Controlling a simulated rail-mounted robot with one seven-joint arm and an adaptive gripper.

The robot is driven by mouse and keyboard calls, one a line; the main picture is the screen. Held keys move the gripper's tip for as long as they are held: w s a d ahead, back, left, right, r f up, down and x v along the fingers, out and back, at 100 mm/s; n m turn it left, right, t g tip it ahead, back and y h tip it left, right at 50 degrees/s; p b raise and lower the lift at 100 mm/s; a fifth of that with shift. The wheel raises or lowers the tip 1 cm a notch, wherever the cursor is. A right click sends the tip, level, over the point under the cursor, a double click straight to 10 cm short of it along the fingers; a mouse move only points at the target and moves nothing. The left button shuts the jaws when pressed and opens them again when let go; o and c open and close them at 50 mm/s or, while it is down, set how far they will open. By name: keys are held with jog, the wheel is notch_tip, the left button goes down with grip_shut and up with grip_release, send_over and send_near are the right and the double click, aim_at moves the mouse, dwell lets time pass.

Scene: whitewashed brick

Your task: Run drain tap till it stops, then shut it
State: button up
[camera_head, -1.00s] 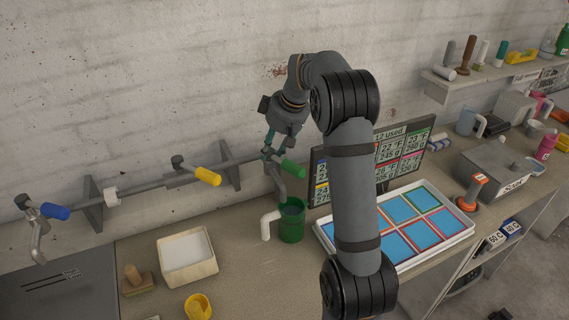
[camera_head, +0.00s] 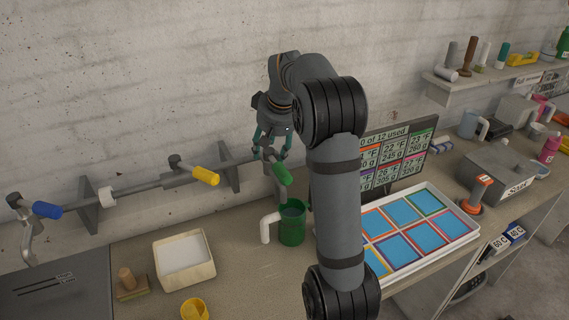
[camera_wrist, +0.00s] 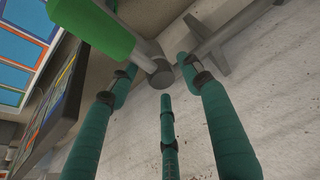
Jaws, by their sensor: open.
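The tap with the green handle (camera_head: 283,174) is at the right end of the wall pipe. Its handle slants down to the right, and it also shows in the wrist view (camera_wrist: 92,27). My gripper (camera_head: 270,150) is open just above this tap. In the wrist view its teal fingers (camera_wrist: 157,78) are spread around the round end of the tap body (camera_wrist: 161,77), with no clear grip on it. A green mug (camera_head: 292,229) with a white handle stands under the tap. I cannot make out a stream of water.
Yellow-handled (camera_head: 205,176) and blue-handled (camera_head: 46,210) taps are farther left on the pipe. A screen (camera_head: 418,146) and a tray of coloured squares (camera_head: 462,241) are right of the mug. A pale box (camera_head: 207,272) and a yellow cup (camera_head: 194,310) are left of it.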

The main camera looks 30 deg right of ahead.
aim_at(277, 163)
jog(key=v, duration=1.2)
jog(key=x, duration=1.2)
jog(key=shift+d+f, duration=0.1)
jog(key=shift+f, duration=0.05)
jog(key=shift+w+r+n+p, duration=0.1)
jog(key=shift+r+n+p, duration=0.1)
jog(key=shift+n+p, duration=0.4)
jog(key=shift+d+r+n+y+p, duration=0.1)
jog(key=shift+d+n+y+p, duration=0.05)
jog(key=shift+n+y+p, duration=0.85)
jog(key=shift+n+p, duration=0.25)
jog(key=shift+n, duration=0.65)
jog(key=shift+f, duration=0.2)
